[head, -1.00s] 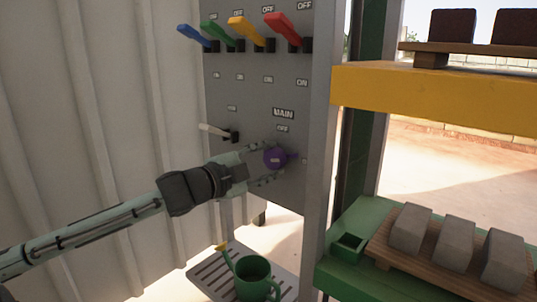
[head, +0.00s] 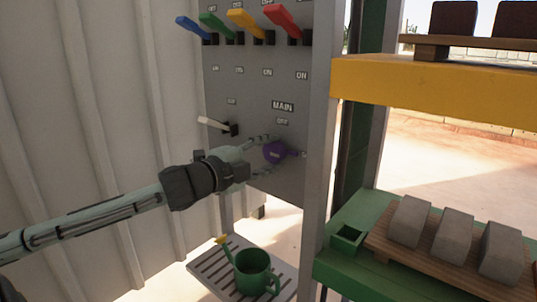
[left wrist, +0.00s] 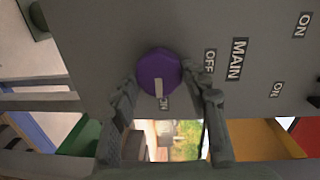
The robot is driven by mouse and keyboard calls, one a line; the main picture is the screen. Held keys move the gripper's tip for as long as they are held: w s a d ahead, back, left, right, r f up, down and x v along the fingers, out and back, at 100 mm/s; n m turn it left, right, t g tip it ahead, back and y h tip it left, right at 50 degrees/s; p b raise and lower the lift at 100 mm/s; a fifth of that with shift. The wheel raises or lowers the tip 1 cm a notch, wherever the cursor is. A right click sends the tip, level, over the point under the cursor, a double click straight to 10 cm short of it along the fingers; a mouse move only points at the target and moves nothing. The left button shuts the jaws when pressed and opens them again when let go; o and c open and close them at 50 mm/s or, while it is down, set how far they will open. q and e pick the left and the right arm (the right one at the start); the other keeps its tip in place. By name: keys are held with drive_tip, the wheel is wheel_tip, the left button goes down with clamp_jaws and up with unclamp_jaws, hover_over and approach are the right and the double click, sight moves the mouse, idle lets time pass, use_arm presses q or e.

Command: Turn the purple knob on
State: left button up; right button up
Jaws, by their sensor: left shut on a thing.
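The purple knob (head: 275,152) is on the grey control panel (head: 222,90), below the MAIN and OFF labels. It also shows in the left wrist view (left wrist: 157,70), where its pale pointer line points down to the ON label (left wrist: 164,103); the OFF label (left wrist: 209,61) is on its right. My left gripper (head: 264,154) reaches it from the left, one finger above and one below. In the left wrist view the gripper (left wrist: 160,82) has a finger on each side of the knob and is shut on it. My right gripper is not in view.
Blue, green, yellow and red levers (head: 281,19) stick out along the panel's top. A white lever (head: 213,123) is left of the knob. A green watering can (head: 250,270) stands on a slatted tray below. Shelves with blocks (head: 455,235) stand at the right.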

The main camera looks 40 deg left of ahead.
use_arm(q)
drive_tip(key=o, duration=1.2)
drive_tip(key=shift+c, duration=0.2)
drive_tip(key=shift+s, duration=0.5)
drive_tip(key=s+r, duration=0.1)
drive_tip(key=s, duration=1)
drive_tip(key=shift+a, duration=0.45)
drive_tip(key=shift+w, duration=0.2)
drive_tip(key=shift+w+d+f, duration=0.15)
drive_tip(key=shift+w, duration=1.8)
drive_tip(key=shift+w+d+f, duration=0.15)
drive_tip(key=shift+w, duration=1.8)
drive_tip(key=shift+w+d+f, duration=0.15)
drive_tip(key=shift+w, duration=1.8)
